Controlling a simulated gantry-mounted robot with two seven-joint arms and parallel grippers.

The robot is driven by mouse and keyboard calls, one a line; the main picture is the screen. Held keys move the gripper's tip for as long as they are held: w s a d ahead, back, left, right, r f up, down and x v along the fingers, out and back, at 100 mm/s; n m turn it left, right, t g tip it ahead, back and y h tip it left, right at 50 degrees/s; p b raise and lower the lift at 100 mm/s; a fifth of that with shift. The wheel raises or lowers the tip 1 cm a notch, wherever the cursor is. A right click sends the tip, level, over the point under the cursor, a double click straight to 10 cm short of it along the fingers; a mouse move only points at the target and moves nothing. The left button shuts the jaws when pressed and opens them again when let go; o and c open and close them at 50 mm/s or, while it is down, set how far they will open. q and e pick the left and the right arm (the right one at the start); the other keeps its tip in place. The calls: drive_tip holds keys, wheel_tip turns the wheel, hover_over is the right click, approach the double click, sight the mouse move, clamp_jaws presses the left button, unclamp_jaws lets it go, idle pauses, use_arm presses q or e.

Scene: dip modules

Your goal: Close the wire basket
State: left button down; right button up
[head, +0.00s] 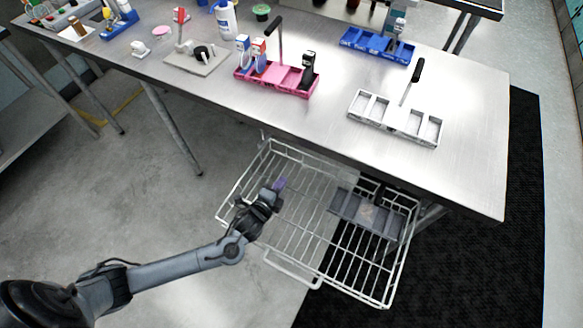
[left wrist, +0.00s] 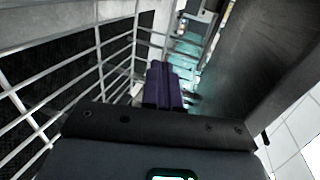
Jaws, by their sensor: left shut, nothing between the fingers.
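The wire basket (head: 320,276) is pulled out from under the metal table and sticks out in front of it. Its looped front handle (head: 290,272) hangs at the front rail. My left gripper (head: 280,184) is over the left part of the basket, with its purple fingertips pointing toward the table. In the left wrist view the fingers (left wrist: 163,88) are together with nothing between them, and basket wires (left wrist: 95,60) run along the left. Whether the gripper touches the wires cannot be told. My right gripper is not in view.
A dark grey tray (head: 367,214) lies in the right part of the basket. The metal table (head: 330,120) above holds a pink caddy (head: 275,82), a white caddy (head: 397,118) and a blue caddy (head: 377,45). A black mat (head: 480,260) covers the floor at right.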

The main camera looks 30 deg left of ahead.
use_arm(q)
drive_tip(key=b, duration=0.5)
approach(302, 153)
drive_tip(key=x, duration=0.5)
drive_tip(key=shift+d+f, duration=0.1)
drive_tip(key=shift+f, duration=0.2)
drive_tip(key=shift+w, duration=0.55)
drive_tip(key=shift+w+r, duration=0.1)
